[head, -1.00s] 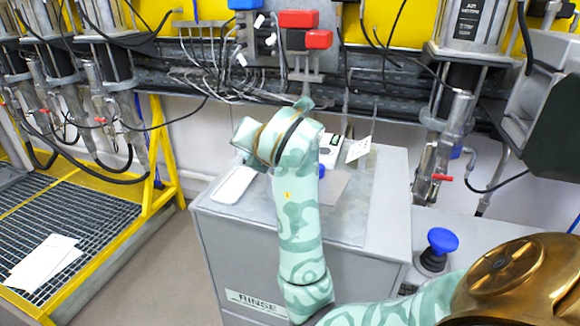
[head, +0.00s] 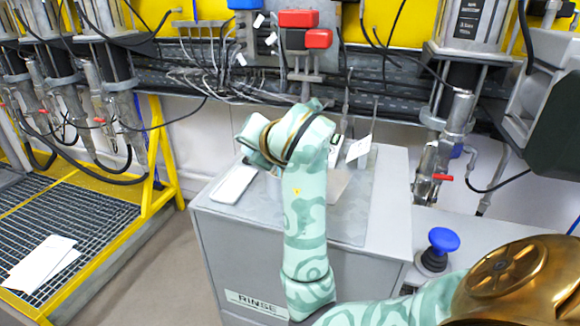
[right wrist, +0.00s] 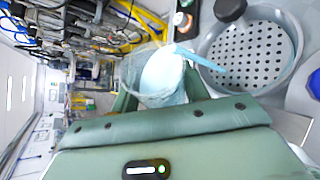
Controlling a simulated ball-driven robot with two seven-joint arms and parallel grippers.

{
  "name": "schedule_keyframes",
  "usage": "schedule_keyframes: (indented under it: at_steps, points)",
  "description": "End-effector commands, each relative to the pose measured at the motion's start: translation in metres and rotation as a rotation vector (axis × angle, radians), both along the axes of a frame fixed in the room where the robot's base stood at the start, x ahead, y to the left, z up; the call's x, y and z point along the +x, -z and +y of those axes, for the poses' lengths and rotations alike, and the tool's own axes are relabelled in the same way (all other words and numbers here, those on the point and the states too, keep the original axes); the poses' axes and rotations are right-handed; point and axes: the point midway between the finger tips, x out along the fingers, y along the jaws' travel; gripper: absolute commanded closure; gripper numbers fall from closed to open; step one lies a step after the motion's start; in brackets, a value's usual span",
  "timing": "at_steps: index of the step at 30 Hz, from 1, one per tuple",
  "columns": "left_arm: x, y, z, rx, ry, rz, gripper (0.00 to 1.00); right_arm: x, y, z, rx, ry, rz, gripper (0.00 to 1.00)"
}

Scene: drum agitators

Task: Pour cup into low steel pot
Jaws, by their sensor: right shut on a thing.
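In the right wrist view, my right gripper (right wrist: 160,98) is shut on a clear cup (right wrist: 137,76) with pale blue contents. The cup appears tilted in this view. A light blue strip runs from its rim towards the pot; I cannot tell whether it is a stream or a solid piece. The low steel pot (right wrist: 290,76), round and shallow with a perforated disc inside, lies just right of the cup. In the head view my right arm hides the gripper, cup and pot. My left gripper is not in view.
A grey cabinet (head: 385,225) marked RINSE stands under my right arm. A white sheet (head: 234,184) lies on its left side and a white card (head: 359,148) stands at the back. A blue-topped knob (head: 443,240) is to the right. Pipes and hoses line the wall.

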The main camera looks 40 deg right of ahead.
Motion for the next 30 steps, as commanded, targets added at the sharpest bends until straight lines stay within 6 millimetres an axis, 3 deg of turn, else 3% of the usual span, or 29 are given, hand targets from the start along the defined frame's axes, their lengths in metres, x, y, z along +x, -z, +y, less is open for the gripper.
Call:
schedule_keyframes:
  at_steps: [30]
  points:
    - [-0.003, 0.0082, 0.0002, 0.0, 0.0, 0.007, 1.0, -0.0004, 0.0032, -0.0015, 0.107, 0.0, -0.034, 0.79]
